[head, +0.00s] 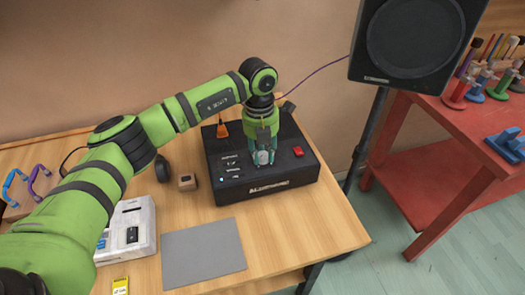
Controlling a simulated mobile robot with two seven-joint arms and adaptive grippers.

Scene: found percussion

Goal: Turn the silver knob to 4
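A black box (297,183) stands on the wooden table, with small white labels, a blue light and a red switch (298,152) on its top. My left gripper (262,158) points straight down at the top of this box. Its fingers are low, at the panel, and cover what is between them. The silver knob is not clearly visible; a pale shape shows at the fingertips, but I cannot tell if the fingers grip it. The number scale cannot be read. My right gripper is not in view.
A grey mat (204,252) lies in front of the box. A white device (140,228), a small wooden cube (187,182) and a yellow packet (120,286) are to the left. A speaker (416,40) on a stand and a red table (428,118) are at the right.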

